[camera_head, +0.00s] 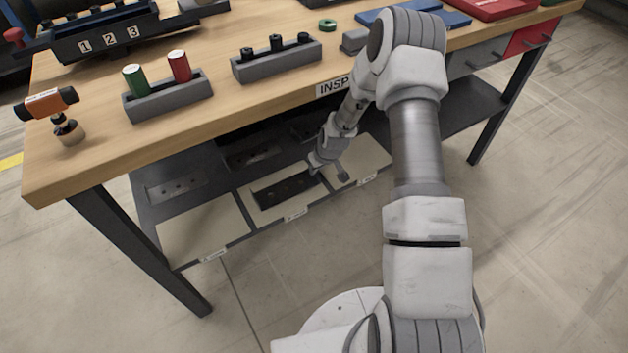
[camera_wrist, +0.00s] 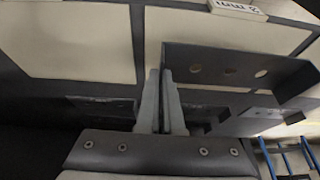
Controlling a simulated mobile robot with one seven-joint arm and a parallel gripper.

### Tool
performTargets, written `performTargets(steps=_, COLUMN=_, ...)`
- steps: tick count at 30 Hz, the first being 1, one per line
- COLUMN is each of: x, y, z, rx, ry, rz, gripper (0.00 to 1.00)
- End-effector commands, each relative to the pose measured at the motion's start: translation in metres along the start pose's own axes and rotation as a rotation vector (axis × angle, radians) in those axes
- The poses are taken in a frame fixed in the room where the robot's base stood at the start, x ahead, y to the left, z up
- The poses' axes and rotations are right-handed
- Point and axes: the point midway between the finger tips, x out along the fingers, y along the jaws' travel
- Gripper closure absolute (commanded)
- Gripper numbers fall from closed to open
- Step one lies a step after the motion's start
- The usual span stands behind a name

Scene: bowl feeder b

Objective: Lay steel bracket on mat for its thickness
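The steel bracket (camera_wrist: 225,72) is a dark angled plate with several holes. In the wrist view its left end lies between the fingertips of my gripper (camera_wrist: 161,76), which look closed on it. In the head view the bracket (camera_head: 282,190) is over the middle cream mat (camera_head: 266,213) on the lower shelf. My gripper (camera_head: 326,166) is at its right end. The mat's label (camera_wrist: 238,9) seems to read 2 mm, upside down in the wrist view. I cannot tell whether the bracket touches the mat.
Cream mats lie left (camera_head: 205,230) and right (camera_head: 366,162) of the middle one. Other dark plates, one at the left (camera_head: 173,188), lie behind the mats. The bench top (camera_head: 240,110) overhangs the shelf, and a bench leg (camera_head: 145,250) stands at the left.

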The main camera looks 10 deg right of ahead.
Motion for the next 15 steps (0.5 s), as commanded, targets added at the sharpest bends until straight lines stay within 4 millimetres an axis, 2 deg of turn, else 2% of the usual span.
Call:
performTargets(steps=5, x=0.010, y=-0.001, z=-0.001, rx=0.001, ry=0.001, rz=0.000, gripper=1.00)
performTargets(steps=12, x=0.041, y=-0.001, z=0.012, rx=0.001, ry=0.001, rz=0.000, gripper=1.00)
performTargets(steps=15, x=0.041, y=-0.001, z=0.011, rx=0.001, ry=0.003, rz=0.001, gripper=1.00)
